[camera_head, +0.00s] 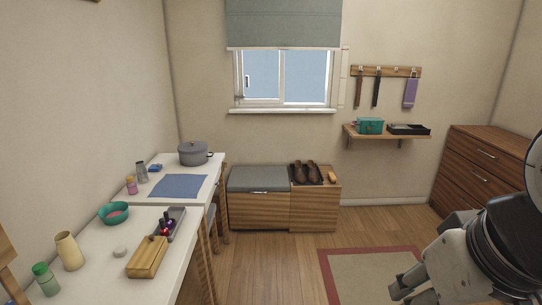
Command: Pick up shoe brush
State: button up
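A small tan-orange block, which looks like the shoe brush (333,177), lies on the wooden top of the low bench (314,211), at the right end. It is just right of a pair of brown shoes (306,173) on a dark mat. It is small in this view, so bristles cannot be made out. My gripper (402,286) is at the lower right, over the floor and rug, well apart from the brush and nearer to me. Its finger opening cannot be made out clearly. Nothing is visibly held.
White tables (95,253) along the left wall carry a pot (193,153), bowl, bottles and a wooden box (147,257). A wall shelf (386,136) and a dresser (481,172) are at the right. The floor (262,262) before the bench is clear, with a flat rug (365,277).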

aim_at(331, 175)
jog(key=i+z, duration=0.1)
jog(key=i, duration=0.85)
jog(key=i+j, duration=0.2)
jog(key=i, duration=0.75)
jog(key=i+z, duration=0.2)
jog(key=i, duration=0.15)
jog(key=i+j+z, duration=0.25)
jog(key=i+l+u, duration=0.55)
jog(key=i+l, duration=0.25)
jog(key=i+l+u, duration=0.25)
jog(key=i+l, duration=0.2)
jog(key=i+l+u, duration=0.25)
jog(key=l, duration=0.45)
